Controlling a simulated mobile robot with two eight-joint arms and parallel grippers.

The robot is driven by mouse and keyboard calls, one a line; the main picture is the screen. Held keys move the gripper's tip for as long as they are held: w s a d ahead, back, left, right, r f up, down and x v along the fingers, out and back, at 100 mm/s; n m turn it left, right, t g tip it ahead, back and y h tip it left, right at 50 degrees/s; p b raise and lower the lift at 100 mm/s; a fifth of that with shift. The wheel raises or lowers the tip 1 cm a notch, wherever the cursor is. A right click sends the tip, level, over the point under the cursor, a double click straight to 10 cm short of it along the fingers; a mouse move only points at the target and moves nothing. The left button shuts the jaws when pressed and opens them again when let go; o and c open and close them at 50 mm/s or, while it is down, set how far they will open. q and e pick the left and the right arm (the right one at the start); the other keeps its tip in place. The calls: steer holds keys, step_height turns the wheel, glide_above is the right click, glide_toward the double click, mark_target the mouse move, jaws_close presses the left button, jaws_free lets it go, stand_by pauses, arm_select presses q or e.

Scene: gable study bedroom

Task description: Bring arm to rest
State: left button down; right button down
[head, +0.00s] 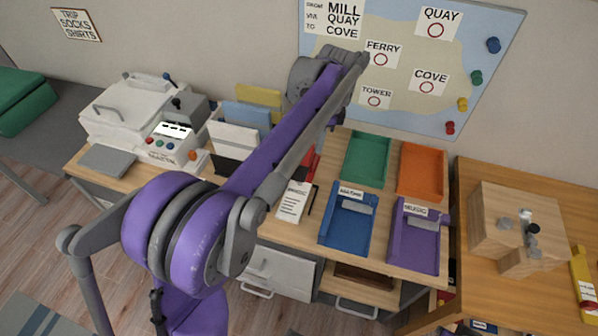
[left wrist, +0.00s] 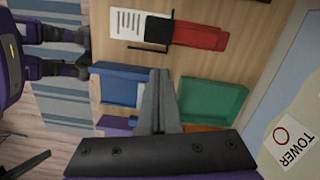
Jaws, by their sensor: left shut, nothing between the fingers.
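My left arm (head: 290,125) reaches from the lower left up over the desk in the head view, its far end in front of the map board. The left gripper's fingertips (left wrist: 158,95) show in the left wrist view, closed together with nothing between them. They are above the desk, seen over the blue tray (left wrist: 120,88) and the green tray (left wrist: 210,100), and appear to touch nothing. In the head view the fingers are hidden behind the arm or too small to tell.
The desk (head: 305,228) holds a blue tray (head: 337,232), purple tray (head: 402,258), green tray (head: 365,165) and orange tray (head: 418,185). A white machine (head: 125,112) stands left, a wooden block (head: 500,215) right. The map board (head: 450,62) is behind.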

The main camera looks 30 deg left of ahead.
stand_by(0.5)
arm_select(q)
steer(key=s+d+f+n+t+p, duration=0.2)
steer(key=s+n, duration=0.4)
steer(key=s, duration=0.5)
steer(key=s+d+f+n+t+h+p, duration=0.1)
steer(key=s+d+f+n+t+p, duration=0.1)
steer(key=s, duration=1)
steer(key=d+f+n+t, duration=0.1)
steer(key=d+n+t, duration=0.1)
steer(key=d+n, duration=0.1)
steer(key=shift+d+n, duration=0.15)
steer(key=shift+n, duration=0.65)
